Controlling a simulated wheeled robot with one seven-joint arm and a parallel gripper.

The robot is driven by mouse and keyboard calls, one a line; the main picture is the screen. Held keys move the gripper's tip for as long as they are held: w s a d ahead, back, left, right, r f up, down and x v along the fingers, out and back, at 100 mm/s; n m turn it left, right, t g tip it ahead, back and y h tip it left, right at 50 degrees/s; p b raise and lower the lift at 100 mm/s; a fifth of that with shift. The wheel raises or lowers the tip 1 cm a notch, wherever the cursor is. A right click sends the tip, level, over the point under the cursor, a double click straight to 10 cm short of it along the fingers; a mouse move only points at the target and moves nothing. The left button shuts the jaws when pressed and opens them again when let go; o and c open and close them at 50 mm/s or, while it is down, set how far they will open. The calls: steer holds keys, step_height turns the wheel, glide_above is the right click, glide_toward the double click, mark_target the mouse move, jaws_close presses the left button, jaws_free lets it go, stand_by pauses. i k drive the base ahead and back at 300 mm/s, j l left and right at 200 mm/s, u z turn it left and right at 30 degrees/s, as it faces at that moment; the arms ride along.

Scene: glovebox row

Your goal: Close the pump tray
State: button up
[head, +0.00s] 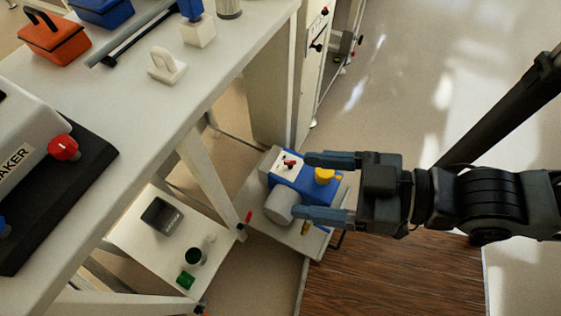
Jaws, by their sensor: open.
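The pump tray (313,242) is a pale, low platform that sticks out from under the bench side. A blue and grey pump (288,186) with a yellow knob (324,175) and red parts sits on it. Nothing is held between the fingers. I cannot tell whether the fingers touch the pump or hover above it.
A white bench (150,115) fills the left, with a shaker, a red box and a blue box on top. A lower shelf (140,250) holds a dark tray and small items. White cabinets stand at the back. A brown wooden surface (390,280) and clear floor lie right.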

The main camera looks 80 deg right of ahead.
mark_target(271, 198)
steer(key=k+j, duration=0.95)
steer(key=j, duration=0.15)
